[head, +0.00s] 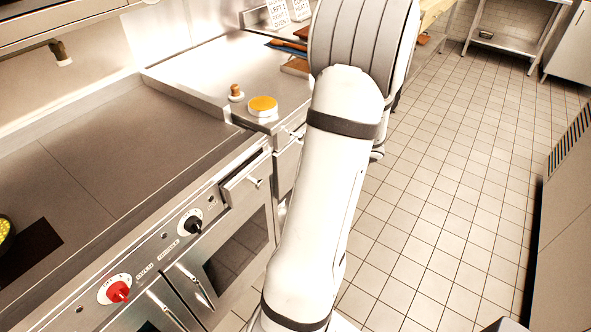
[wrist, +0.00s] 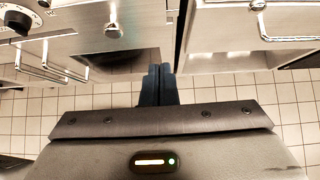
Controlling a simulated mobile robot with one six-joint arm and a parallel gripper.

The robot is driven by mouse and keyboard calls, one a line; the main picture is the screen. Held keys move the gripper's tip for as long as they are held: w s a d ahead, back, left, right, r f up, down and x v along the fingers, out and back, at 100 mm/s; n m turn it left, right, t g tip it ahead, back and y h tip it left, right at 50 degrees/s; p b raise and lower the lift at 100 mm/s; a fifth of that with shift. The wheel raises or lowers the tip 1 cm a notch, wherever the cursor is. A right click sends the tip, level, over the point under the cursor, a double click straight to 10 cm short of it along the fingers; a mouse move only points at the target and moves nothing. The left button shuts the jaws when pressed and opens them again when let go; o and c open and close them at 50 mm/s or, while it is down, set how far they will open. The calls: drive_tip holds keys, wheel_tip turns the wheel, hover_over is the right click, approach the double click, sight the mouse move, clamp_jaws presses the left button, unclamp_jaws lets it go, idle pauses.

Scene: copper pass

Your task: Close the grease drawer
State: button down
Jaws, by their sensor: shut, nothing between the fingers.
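The grease drawer (head: 246,179) is a small steel drawer with a round knob at the right end of the griddle front in the head view. It appears to stand out somewhat from the front. In the wrist view its steel front (wrist: 140,33) and knob fill the upper middle. My gripper (wrist: 160,70) is shut and empty, its dark fingers pointing up the picture. The fingertips are close to the lower right part of the drawer front; I cannot tell whether they touch it. In the head view my arm hides the gripper.
The griddle (head: 120,140) has a red knob (head: 118,291) and a black knob (head: 191,224) on its panel. Oven door handles (wrist: 38,68) stick out at left in the wrist view. A neighbouring drawer (wrist: 280,25) is at right. The tiled floor (head: 440,190) right of my arm is clear.

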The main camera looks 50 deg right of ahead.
sight(263, 186)
drive_tip(key=s+a+f+t+y+b, duration=0.1)
drive_tip(key=s+a+f+t+b, duration=0.55)
drive_tip(key=f+t, duration=0.25)
drive_tip(key=w+a, duration=0.1)
drive_tip(key=w, duration=1.2)
drive_tip(key=shift+w+a+r+p, duration=0.15)
drive_tip(key=shift+a+r+p, duration=0.05)
drive_tip(key=shift+a+p, duration=0.2)
